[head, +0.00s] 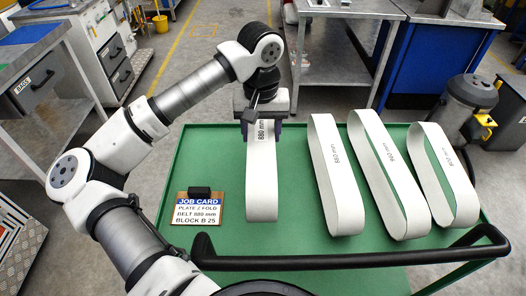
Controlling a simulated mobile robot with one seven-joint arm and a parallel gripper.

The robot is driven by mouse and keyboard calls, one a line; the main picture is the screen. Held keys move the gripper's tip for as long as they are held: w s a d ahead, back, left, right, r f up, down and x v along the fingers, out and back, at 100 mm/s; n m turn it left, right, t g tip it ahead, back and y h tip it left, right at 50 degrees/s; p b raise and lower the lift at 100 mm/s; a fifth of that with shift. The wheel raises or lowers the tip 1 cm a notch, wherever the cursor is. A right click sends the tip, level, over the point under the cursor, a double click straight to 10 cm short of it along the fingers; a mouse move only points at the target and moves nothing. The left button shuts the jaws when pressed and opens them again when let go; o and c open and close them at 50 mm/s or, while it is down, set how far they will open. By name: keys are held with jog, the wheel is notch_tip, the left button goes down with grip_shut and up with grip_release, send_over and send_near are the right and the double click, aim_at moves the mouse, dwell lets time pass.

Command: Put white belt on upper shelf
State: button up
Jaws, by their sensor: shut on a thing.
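Several white belts stand as loops on a green cart top (290,250). My gripper (262,118) points down and is shut on the upper far end of the leftmost white belt (262,185), which is printed "880 mm". That belt hangs down or rests toward the cart top; I cannot tell whether its lower end touches. To its right are a second white belt (326,170), a third white belt (398,205) and a fourth white belt (449,190), with small print too blurred to read surely. No shelf clearly marked as the upper one shows.
A job card (198,209) reading "Plate 2 fold, belt 880 mm, block B 25" lies left of the held belt. A black handle (350,260) runs along the cart's near edge. Metal tables (335,70) stand behind, and a grey canister (470,98) stands at right.

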notch_tip(320, 180, down, 8)
jog(key=shift+f+p, duration=0.1)
jog(key=shift+p, duration=0.8)
jog(key=shift+f, duration=0.15)
jog(key=shift+f, duration=0.2)
jog(key=o, duration=1)
jog(key=shift+r, duration=0.2)
notch_tip(320, 180, up, 12)
jog(key=b, duration=0.2)
jog(key=shift+b, duration=0.4)
